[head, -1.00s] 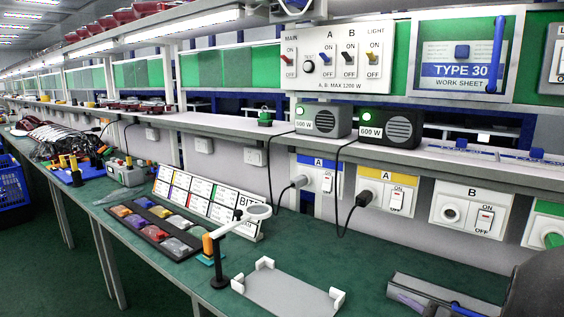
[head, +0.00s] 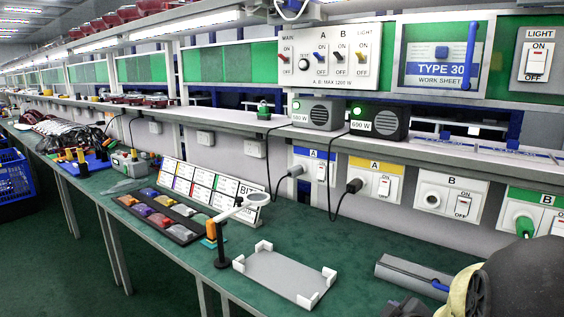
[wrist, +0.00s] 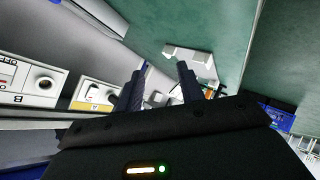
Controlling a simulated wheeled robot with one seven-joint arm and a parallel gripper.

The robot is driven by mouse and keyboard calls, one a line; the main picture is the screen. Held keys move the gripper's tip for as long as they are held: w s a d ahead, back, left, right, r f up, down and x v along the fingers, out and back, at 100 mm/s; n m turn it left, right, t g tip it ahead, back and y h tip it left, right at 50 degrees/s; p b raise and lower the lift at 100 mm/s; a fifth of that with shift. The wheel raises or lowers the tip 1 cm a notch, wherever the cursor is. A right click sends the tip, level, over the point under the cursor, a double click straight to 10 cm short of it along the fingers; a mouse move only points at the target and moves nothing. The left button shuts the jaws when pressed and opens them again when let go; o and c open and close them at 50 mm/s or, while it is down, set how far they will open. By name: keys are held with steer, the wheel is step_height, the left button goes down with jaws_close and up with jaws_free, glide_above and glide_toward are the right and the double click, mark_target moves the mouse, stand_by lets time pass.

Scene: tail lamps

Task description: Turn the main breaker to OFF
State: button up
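The breaker panel (head: 322,79) hangs on the green back wall, upper middle of the head view. Its MAIN breaker is a red toggle (head: 286,58) at the panel's left, between ON above and OFF below; it appears to point up. To its right are a round TEST knob, a blue A toggle, a dark B toggle and a yellow LIGHT toggle. In the wrist view my gripper (wrist: 160,85) has two dark fingers spread apart with nothing between them. The gripper is not seen in the head view; part of my arm shows at lower right, well away from the panel.
Two heaters or speakers (head: 379,121) marked with watt figures stand on the shelf below the panel, cords running to the A sockets (head: 375,184). A worksheet frame (head: 442,55) is right of the panel.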

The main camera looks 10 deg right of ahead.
steer(key=s+a+f+m+g+b, duration=0.4)
steer(key=s+a+f+b, duration=0.1)
steer(key=a+f, duration=0.2)
steer(key=s+a+f+m+g+y+b, duration=0.1)
steer(key=s+a+f+m+g+b, duration=0.2)
steer(key=a+f, duration=0.4)
step_height(320, 180, down, 3)
steer(key=shift+s+r+m+g+b, duration=0.1)
steer(key=shift+s+m+g+b, duration=0.3)
steer(key=shift+s+g+b, duration=0.55)
steer(key=shift+s, duration=0.15)
